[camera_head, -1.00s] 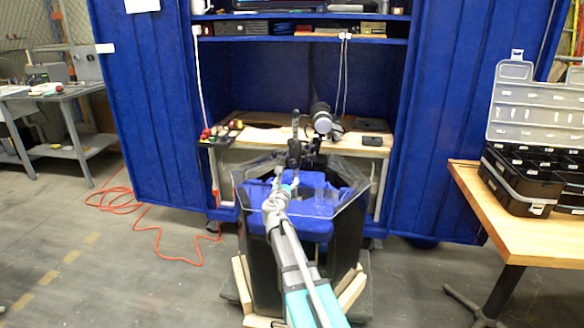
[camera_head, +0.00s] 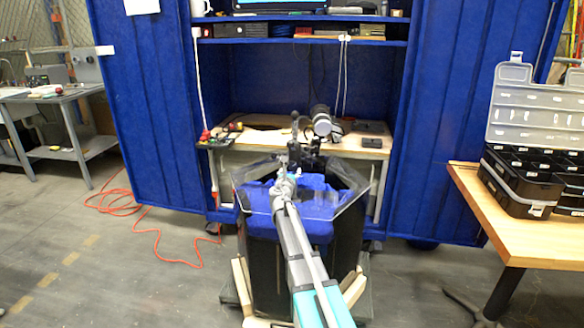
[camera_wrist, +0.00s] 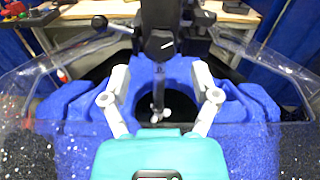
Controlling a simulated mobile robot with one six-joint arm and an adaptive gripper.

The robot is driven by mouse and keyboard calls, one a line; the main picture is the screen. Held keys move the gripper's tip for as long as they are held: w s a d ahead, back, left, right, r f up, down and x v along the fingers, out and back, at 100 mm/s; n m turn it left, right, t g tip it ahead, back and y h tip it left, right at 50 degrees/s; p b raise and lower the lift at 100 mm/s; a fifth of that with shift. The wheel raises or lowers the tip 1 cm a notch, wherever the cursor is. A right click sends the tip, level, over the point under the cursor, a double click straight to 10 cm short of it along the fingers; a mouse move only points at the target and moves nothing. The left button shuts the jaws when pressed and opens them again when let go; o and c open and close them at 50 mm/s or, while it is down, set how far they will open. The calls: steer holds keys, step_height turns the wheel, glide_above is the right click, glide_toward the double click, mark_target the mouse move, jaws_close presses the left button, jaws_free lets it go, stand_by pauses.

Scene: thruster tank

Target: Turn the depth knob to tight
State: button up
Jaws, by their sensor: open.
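In the wrist view a black knob (camera_wrist: 159,43) with a white pointer line sits on a dark upright column in the middle. I take it for the depth knob; any lettering is too small to read. A thin shaft with a small propeller (camera_wrist: 155,115) hangs below it, over a dark round opening in blue material. My gripper (camera_wrist: 161,80) is open, its two pale fingers spread to either side of the shaft, short of the knob in the picture and not touching it. In the head view my gripper (camera_head: 284,172) reaches over the tank (camera_head: 262,205) towards the dark column (camera_head: 295,150).
The tank's clear slanted panels (camera_wrist: 45,75) rise at both sides of my gripper in the wrist view. A workbench (camera_head: 355,148) with a camera-like device (camera_head: 321,122) stands behind the tank. A wooden table (camera_head: 510,225) with an open organizer case stands at right.

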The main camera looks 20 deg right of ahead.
mark_target(292, 166)
steer(key=shift+x, duration=2.5)
steer(key=shift+c, duration=0.3)
jaws_close()
